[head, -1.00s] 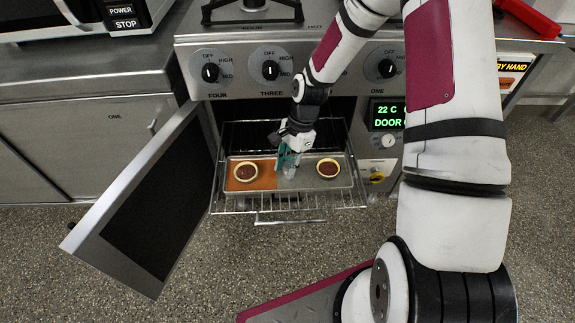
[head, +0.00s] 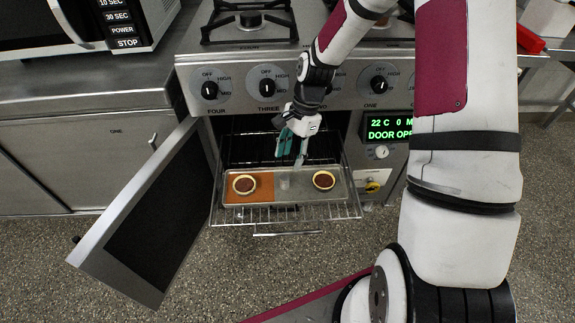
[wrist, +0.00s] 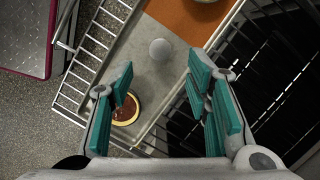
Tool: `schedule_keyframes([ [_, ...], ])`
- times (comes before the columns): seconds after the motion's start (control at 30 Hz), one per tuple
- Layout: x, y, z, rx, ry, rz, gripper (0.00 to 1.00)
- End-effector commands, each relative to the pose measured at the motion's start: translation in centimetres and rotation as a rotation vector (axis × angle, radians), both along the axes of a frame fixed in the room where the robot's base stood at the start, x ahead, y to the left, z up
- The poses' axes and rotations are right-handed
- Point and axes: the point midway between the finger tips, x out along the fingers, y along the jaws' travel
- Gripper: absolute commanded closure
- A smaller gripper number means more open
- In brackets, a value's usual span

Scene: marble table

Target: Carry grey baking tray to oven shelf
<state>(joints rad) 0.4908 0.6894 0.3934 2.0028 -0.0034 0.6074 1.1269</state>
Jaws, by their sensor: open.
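The grey baking tray (head: 290,196) lies on the pulled-out wire oven shelf (head: 335,211), in front of the oven opening. It carries an orange-brown mat (head: 264,187) on its left part and two small filled tarts, one on the mat (head: 244,184) and one at the right (head: 324,180). My gripper (head: 291,158) is open and empty above the tray's back edge. In the wrist view the tray (wrist: 168,78) shows between and beyond the teal finger pads (wrist: 165,97), with one tart (wrist: 126,109) near the left finger. A pale round knob-like spot (wrist: 160,49) shows on the tray.
The oven door (head: 150,215) hangs open at the left. The control panel (head: 240,85) with knobs is above the oven opening, and a green display (head: 390,127) reads that the door is open. A microwave (head: 85,25) stands on the left counter.

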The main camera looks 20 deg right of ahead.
Motion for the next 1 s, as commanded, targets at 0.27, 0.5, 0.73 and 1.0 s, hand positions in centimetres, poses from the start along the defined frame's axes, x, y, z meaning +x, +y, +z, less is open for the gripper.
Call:
schedule_keyframes([
  [0.27, 0.2, -0.8, 2.9, 0.000, 0.000, 0.000, 0.56],
  [0.5, 0.0, -0.8, 3.7, -0.009, -0.005, 0.021, 0.56],
  [0.73, -3.2, -0.6, 10.3, -0.093, -0.047, 0.231, 0.56],
  [1.0, -10.5, 0.1, 19.4, -0.192, -0.098, 0.551, 0.56],
])
